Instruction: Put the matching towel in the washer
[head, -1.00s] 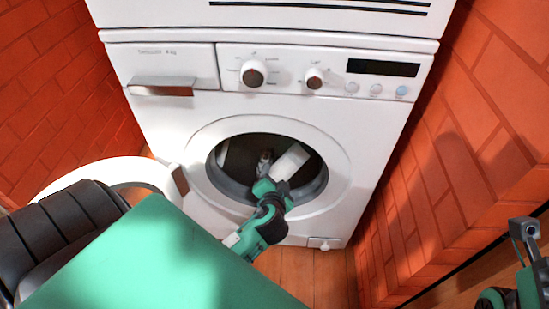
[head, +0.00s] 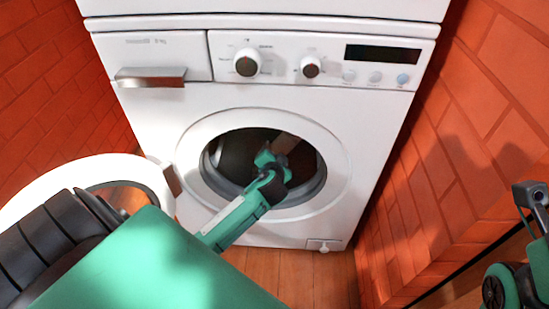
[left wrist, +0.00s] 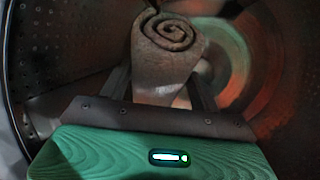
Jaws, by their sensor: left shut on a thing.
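The white washer (head: 385,115) stands in front of me, its round door (head: 30,190) swung open to the left. My left gripper (head: 287,142) reaches through the round opening into the dark drum (head: 232,150); its fingertips are hard to make out there. In the left wrist view, my left gripper (left wrist: 163,88) is shut on a rolled grey-beige towel (left wrist: 168,40), whose spiral end shows. The towel is inside the perforated metal drum (left wrist: 70,50). Whether it touches the drum wall cannot be told.
Red brick walls (head: 480,150) stand close on both sides of the washer. The detergent drawer (head: 150,75) is closed. The opening's rim (head: 210,185) surrounds my left forearm. Bare wooden floor (head: 310,275) shows below the washer.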

